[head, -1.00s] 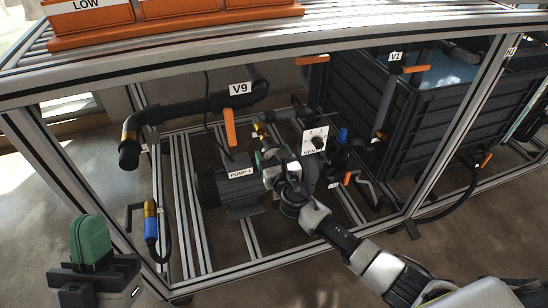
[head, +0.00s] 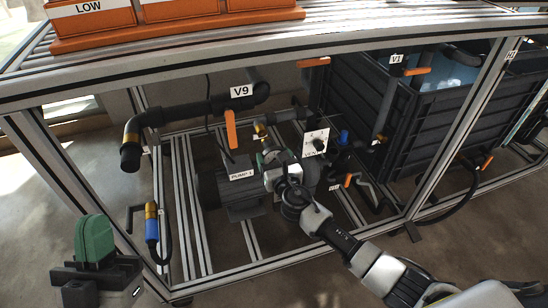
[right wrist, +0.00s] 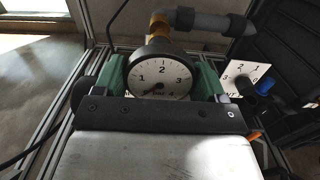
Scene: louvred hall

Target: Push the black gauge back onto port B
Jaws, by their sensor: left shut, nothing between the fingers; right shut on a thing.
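The black gauge (right wrist: 158,76) has a black rim and a white dial marked 1, 2, 3; it faces the right wrist camera. My right gripper (right wrist: 160,90) is shut on it, one green finger at each side. A brass fitting (right wrist: 158,24) on a grey pipe is right behind the gauge; I cannot tell whether they are fully joined. In the head view my right gripper (head: 270,158) is in the frame beside the pump, hiding most of the gauge. No port B label is readable. My left gripper (head: 94,240), with green fingers, is shut and empty at lower left.
The pump (head: 240,188), labelled PUMP 1, sits left of my right gripper. A white dial plate (head: 315,141) is close on its right. Valve V9 (head: 231,127) hangs above left. The black crate (head: 430,110) and frame rails enclose the space.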

